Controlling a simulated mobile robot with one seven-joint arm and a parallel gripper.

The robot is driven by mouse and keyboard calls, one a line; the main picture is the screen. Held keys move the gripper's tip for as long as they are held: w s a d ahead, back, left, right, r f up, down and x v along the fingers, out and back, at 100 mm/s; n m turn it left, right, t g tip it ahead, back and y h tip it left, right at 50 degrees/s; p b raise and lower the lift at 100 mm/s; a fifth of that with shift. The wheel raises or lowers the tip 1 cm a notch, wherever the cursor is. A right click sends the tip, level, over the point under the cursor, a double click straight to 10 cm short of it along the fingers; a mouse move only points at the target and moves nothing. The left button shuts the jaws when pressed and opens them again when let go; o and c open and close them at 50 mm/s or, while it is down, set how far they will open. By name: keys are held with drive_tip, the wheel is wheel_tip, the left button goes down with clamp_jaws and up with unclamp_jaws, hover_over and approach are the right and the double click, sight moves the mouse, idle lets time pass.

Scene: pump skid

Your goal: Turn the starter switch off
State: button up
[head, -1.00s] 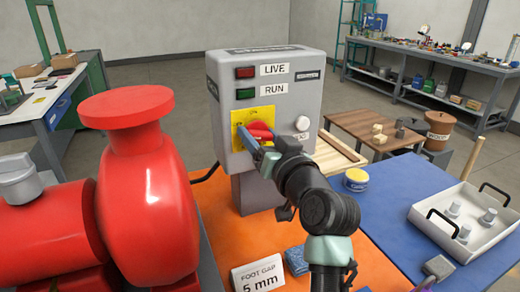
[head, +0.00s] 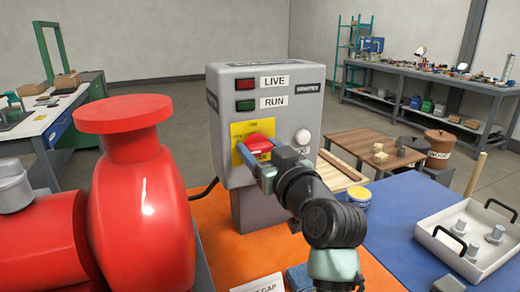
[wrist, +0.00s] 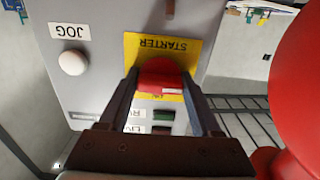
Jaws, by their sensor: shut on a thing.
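The starter switch (head: 260,142) is a red rotary handle on a yellow plate (head: 238,133) on the front of the grey starter box (head: 285,118). In the wrist view, which is upside down, the red handle (wrist: 158,76) sits between my two fingers below the STARTER lettering. My gripper (head: 257,157) is shut on the handle, with a finger on each side. A white mark shows on the handle in the wrist view. My fingers and wrist hide part of the handle and plate, so its exact setting is hard to read.
A red LIVE lamp (head: 246,85) and green RUN lamp (head: 245,105) sit above the switch; both look dark. The white JOG button (head: 302,137) is at the right. The large red pump casing (head: 140,215) stands close on the left. A white tray (head: 445,245) lies right.

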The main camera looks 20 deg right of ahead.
drive_tip(key=o, duration=1.4)
drive_tip(key=s, duration=1.3)
drive_tip(key=shift+d, duration=0.25)
